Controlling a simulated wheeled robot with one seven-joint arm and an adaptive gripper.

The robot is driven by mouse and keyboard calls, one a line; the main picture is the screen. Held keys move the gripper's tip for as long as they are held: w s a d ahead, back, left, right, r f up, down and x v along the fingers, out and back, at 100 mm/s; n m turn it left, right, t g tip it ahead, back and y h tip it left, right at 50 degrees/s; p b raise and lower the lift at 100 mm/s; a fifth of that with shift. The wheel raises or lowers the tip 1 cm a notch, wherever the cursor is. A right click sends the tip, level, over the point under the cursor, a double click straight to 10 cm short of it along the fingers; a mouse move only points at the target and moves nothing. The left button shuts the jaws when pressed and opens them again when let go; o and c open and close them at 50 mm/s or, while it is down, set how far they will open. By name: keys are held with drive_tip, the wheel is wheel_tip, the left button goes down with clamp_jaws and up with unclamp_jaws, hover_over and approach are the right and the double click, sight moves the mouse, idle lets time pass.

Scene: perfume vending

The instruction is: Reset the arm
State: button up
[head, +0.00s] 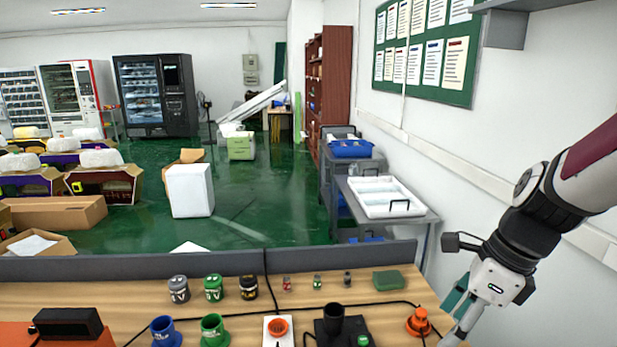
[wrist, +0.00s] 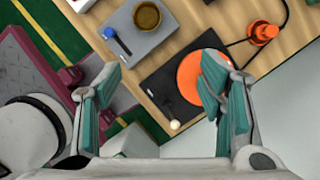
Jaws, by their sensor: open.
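My gripper (head: 456,312) is at the right side of the head view, pointing down beside the right end of the desk. In the wrist view my gripper (wrist: 160,74) shows its two teal-padded fingers spread wide apart, with nothing held between them. Beneath the fingers in the wrist view lie a black plate with an orange disc (wrist: 203,80) and a grey box with a dark round cup (wrist: 147,15). My arm comes in from the right edge of the head view.
The wooden desk (head: 130,297) carries several small jars, a blue cup (head: 165,331), a green cup (head: 213,330) and an orange knob (head: 418,322) near my gripper. A grey partition (head: 180,263) runs along its back. A trolley with a white tray (head: 383,197) stands behind.

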drive_tip(key=s+a+r+n+t+h, duration=0.1)
drive_tip(key=s+r+n, duration=0.4)
drive_tip(key=n, duration=0.7)
drive_tip(key=s+a+r+n+t+h, duration=0.2)
drive_tip(key=s+r+n, duration=0.3)
drive_tip(key=n, duration=0.7)
drive_tip(key=shift+s+a+r+n+t, duration=0.4)
drive_tip(key=shift+s+a+t, duration=0.1)
drive_tip(key=shift+s+t, duration=0.2)
